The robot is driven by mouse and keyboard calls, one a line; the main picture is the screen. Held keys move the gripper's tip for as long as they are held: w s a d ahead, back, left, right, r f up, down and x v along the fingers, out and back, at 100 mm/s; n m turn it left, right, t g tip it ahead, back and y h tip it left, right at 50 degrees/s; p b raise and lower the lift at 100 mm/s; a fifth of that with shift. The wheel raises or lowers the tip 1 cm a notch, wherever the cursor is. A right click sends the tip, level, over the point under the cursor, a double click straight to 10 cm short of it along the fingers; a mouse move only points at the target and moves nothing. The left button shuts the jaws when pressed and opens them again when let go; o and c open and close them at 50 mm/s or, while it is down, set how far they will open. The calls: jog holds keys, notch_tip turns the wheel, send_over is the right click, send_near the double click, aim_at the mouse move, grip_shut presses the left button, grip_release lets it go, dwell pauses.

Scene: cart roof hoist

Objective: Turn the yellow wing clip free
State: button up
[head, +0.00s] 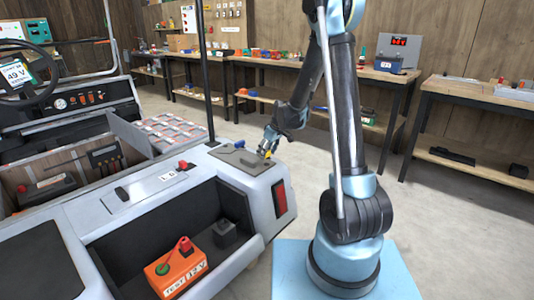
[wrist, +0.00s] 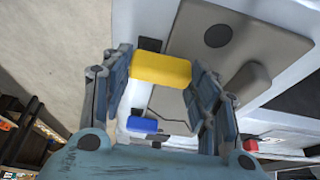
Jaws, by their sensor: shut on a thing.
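The yellow wing clip (wrist: 160,70) shows in the wrist view as a flat yellow block between my two fingers. My gripper (wrist: 163,66) is shut on it, one finger at each end. In the head view a bit of the yellow wing clip (head: 268,154) shows at the corner of the grey plate (head: 226,157) on the cart's rear, with my gripper (head: 265,151) over it. The clip's underside and its mount are hidden.
A blue piece (wrist: 142,124), also in the head view (head: 239,144), sits by the plate's other corner. A raised grey block (wrist: 248,82) stands on the plate. Benches line the back wall.

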jog(key=shift+m, duration=0.3)
jog(key=m, duration=0.2)
jog(key=m+t+h, duration=0.1)
jog(key=m, duration=0.1)
jog(key=shift+w+a, duration=0.2)
jog(key=shift+a, duration=0.2)
jog(key=m, duration=0.1)
jog(key=m+h, duration=0.1)
jog(key=m, duration=0.1)
jog(key=m+h, duration=0.1)
jog(key=m, duration=0.1)
jog(key=shift+w+a+t, duration=0.2)
jog(key=shift+w+t, duration=0.1)
jog(key=shift+t, duration=0.1)
jog(key=m+h, duration=0.1)
jog(key=m, duration=0.3)
jog(key=shift+w+m+h, duration=0.3)
jog(key=shift+w+h, duration=0.1)
jog(key=shift+w+m+g+h, duration=0.15)
jog(key=shift+m+g+h, duration=0.15)
jog(key=shift+m, duration=0.6)
jog(key=shift+w+m+g+h, duration=0.15)
jog(key=shift+m+h, duration=0.25)
jog(key=shift+m, duration=0.5)
jog(key=o, duration=1.1)
jog(key=shift+c, duration=0.2)
